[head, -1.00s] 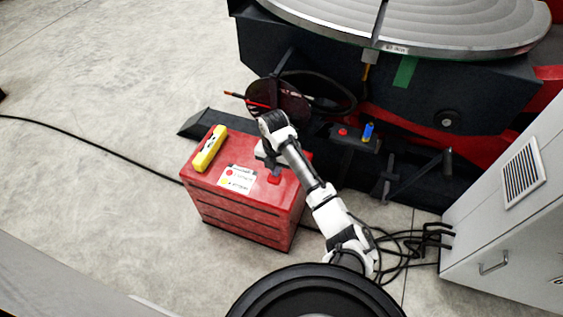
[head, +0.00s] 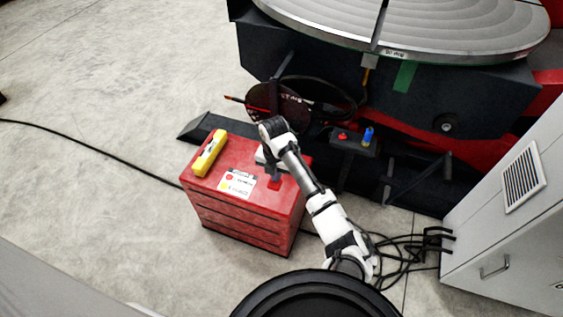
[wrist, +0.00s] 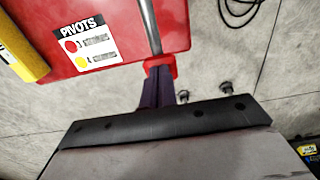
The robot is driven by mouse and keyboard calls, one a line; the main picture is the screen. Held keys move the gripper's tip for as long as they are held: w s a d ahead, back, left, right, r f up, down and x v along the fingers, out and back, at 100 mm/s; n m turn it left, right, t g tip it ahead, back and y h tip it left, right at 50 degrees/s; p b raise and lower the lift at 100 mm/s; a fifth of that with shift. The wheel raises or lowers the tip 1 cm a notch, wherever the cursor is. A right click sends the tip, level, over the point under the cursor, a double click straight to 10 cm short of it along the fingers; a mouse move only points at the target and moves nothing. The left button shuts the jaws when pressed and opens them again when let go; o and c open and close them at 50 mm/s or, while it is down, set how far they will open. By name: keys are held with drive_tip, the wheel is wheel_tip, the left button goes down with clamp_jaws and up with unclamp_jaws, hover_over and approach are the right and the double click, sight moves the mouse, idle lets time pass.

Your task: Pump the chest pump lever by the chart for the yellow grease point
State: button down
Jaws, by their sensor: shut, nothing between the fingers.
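The red chest (head: 248,208) stands on the floor, with drawers on its front side. On its top lies a white chart card (head: 238,183) with a red and a yellow dot; in the wrist view the chart (wrist: 88,47) is headed "PIVOTS", and its smaller writing is too blurred to read. In the head view my gripper (head: 274,176) hides the lever.
A yellow block-like tool (head: 209,154) lies on the chest's left side. Behind stands the dark positioner base (head: 330,80) with its round table (head: 460,35). A grey cabinet (head: 500,225) and black cables are at right. Floor at left is mostly clear.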

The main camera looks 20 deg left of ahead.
wheel_tip(320, 180, up, 12)
drive_tip(key=p, duration=0.8)
drive_tip(key=shift+r+p, duration=0.15)
drive_tip(key=shift+p, duration=0.25)
